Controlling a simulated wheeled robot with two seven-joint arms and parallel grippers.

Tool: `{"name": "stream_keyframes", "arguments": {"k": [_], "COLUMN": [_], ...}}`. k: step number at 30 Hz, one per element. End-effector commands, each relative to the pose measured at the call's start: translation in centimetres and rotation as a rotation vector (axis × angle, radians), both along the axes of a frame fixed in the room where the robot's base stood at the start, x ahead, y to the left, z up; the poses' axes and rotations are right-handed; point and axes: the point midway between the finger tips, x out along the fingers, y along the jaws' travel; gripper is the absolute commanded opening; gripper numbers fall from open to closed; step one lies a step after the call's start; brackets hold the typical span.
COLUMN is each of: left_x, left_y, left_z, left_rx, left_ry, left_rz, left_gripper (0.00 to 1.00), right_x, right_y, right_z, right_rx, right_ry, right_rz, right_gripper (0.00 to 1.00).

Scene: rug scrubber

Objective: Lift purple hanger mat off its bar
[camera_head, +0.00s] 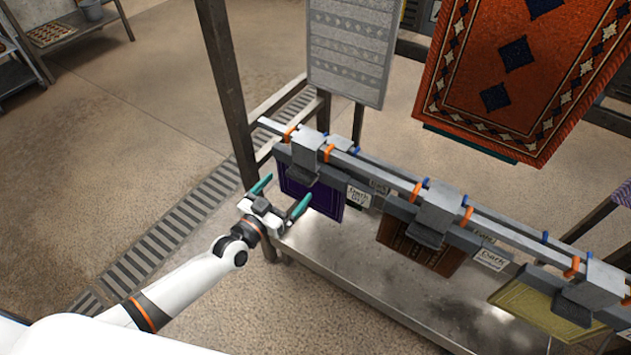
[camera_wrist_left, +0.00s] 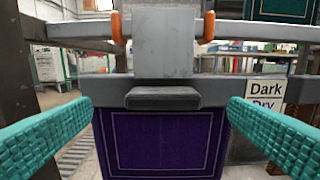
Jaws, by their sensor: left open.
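The purple mat (camera_head: 310,194) hangs from a grey hanger with a clip block (camera_head: 307,147) on the metal bar (camera_head: 368,165). In the left wrist view the purple mat (camera_wrist_left: 160,140) hangs below the grey hanger block (camera_wrist_left: 165,42), which has a dark ledge (camera_wrist_left: 163,97) at its bottom. My left gripper (camera_head: 282,193) is open and empty, its teal fingers spread in front of the mat and pointing at the hanger. In the left wrist view the two fingers (camera_wrist_left: 160,118) frame the ledge and mat without touching them. My right gripper is not in view.
A brown patterned mat (camera_head: 421,246) and a yellow mat (camera_head: 535,308) hang farther right on the same bar. Small labels (camera_head: 357,196) hang beside the hangers. A metal tray (camera_head: 390,308) lies below. A post (camera_head: 228,90) stands at the bar's left end. Open floor lies left.

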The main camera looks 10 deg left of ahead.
Motion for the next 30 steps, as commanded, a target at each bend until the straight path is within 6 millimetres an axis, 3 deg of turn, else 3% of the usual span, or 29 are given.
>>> {"name": "stream_keyframes", "arguments": {"k": [7,15,23,26,30], "left_x": [1.9,5.3,5.6,5.6,5.6], "left_y": [-0.9,-2.3,-2.4,-2.4,-2.4], "left_z": [-0.2,-0.4,-0.4,-0.4,-0.4], "left_rx": [0.000,0.000,0.001,0.001,0.001], "left_ry": [-0.001,0.000,0.002,0.002,0.002], "left_rz": [0.000,0.000,0.000,0.000,0.000], "left_gripper": [0.98,0.98,0.98,0.87,0.64], "right_x": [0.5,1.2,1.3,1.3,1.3], "right_y": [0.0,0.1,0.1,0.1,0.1], "right_z": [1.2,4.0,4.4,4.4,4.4], "right_rx": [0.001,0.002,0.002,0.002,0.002], "right_ry": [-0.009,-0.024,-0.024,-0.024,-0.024], "right_rz": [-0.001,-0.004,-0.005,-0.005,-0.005], "right_gripper": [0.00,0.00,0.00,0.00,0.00]}}
